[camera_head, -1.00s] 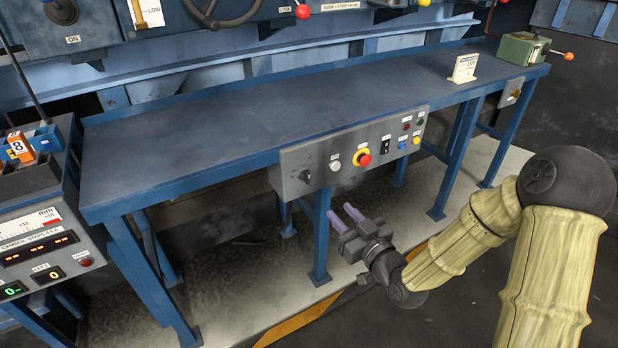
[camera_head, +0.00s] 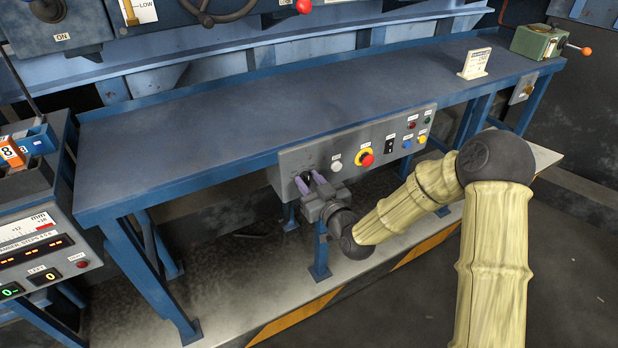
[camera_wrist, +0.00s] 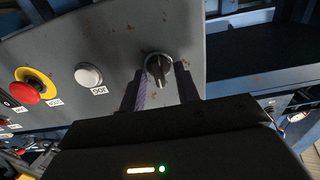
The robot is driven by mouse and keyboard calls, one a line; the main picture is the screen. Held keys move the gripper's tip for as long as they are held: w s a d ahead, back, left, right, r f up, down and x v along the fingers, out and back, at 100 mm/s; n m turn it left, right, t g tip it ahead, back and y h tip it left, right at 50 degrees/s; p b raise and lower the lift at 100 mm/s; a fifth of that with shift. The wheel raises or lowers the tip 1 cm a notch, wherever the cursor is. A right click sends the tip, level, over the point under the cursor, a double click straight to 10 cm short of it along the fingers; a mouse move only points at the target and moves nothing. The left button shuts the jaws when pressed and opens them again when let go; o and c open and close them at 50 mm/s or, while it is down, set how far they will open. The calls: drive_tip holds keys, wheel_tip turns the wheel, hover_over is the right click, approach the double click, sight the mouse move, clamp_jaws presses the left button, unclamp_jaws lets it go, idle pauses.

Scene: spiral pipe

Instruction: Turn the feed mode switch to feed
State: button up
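The switch is a black rotary knob (camera_wrist: 158,66) with a light pointer line, on the left end of a grey control panel (camera_head: 400,150) on the bench front. No label for the knob is readable.
Beside the knob are a white button (camera_head: 336,166) and a red emergency stop on yellow (camera_head: 366,158). More small buttons lie farther right. The blue bench top (camera_head: 250,110) overhangs the panel; a bench leg (camera_head: 319,255) stands below my gripper. The floor in front is clear.

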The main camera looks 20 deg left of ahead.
drive_tip(key=c, duration=0.6)
drive_tip(key=shift+c, duration=0.2)
drive_tip(key=shift+d+m, duration=0.1)
drive_tip(key=shift+m, duration=0.3)
drive_tip(key=m, duration=0.4)
drive_tip(key=shift+w+b, duration=0.1)
drive_tip(key=shift+b, duration=0.2)
drive_tip(key=m, duration=0.5)
drive_tip(key=shift+w+d+f, duration=0.1)
drive_tip(key=shift+w+d, duration=0.05)
